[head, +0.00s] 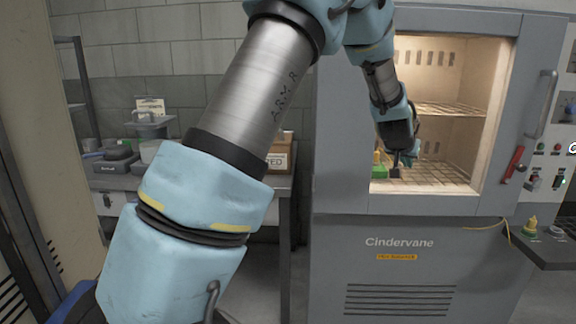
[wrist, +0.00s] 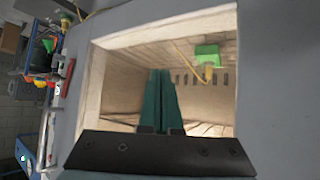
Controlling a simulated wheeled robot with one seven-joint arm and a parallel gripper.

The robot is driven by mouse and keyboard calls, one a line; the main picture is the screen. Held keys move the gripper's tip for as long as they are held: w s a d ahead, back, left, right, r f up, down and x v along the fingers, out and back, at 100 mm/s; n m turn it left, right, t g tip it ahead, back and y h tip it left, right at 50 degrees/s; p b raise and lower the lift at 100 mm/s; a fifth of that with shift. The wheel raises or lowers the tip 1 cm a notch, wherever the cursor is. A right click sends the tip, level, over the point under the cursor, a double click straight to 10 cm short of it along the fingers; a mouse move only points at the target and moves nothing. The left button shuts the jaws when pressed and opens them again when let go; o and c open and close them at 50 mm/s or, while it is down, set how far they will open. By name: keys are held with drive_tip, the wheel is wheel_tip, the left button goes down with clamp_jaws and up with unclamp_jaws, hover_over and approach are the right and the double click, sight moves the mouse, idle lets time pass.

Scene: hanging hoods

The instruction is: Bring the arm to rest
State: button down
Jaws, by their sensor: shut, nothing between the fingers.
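My arm crosses the head view from the lower left to the upper right and bends down at the lit chamber of the grey Cindervane cabinet (head: 412,265). My gripper (head: 402,164) is at the chamber's lower part, pointing downward in the head view. In the wrist view its two green fingers (wrist: 160,75) lie together, shut and empty, against the lit chamber opening. A green object with a yellow part (head: 378,168) is just left of my gripper in the head view. It also shows in the wrist view (wrist: 207,55), apart from the fingers.
A wire shelf (head: 445,108) crosses the chamber above my gripper. A control panel and small shelf with a yellow-topped item (head: 532,224) stand farther right. A bench with a cardboard box (head: 281,155) is at left.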

drive_tip(key=s+a+f+n+g+y, duration=0.1)
drive_tip(key=s+a+n+y, duration=0.1)
drive_tip(key=a, duration=1.1)
drive_tip(key=s+a+f+n+g+y, duration=0.1)
drive_tip(key=s+a+f+y, duration=0.1)
drive_tip(key=a, duration=1)
drive_tip(key=s+a+f+n+g+y+p, duration=0.1)
drive_tip(key=s+a+n+g, duration=0.1)
drive_tip(key=s+a, duration=0.6)
drive_tip(key=s+a+f+n+g+y+p, duration=0.1)
drive_tip(key=s+a+g, duration=0.1)
drive_tip(key=s+a, duration=0.6)
drive_tip(key=a, duration=0.4)
drive_tip(key=shift+s+a+f+n+y, duration=0.25)
drive_tip(key=shift+s+f+n+y, duration=0.1)
drive_tip(key=shift+s+n+y, duration=0.05)
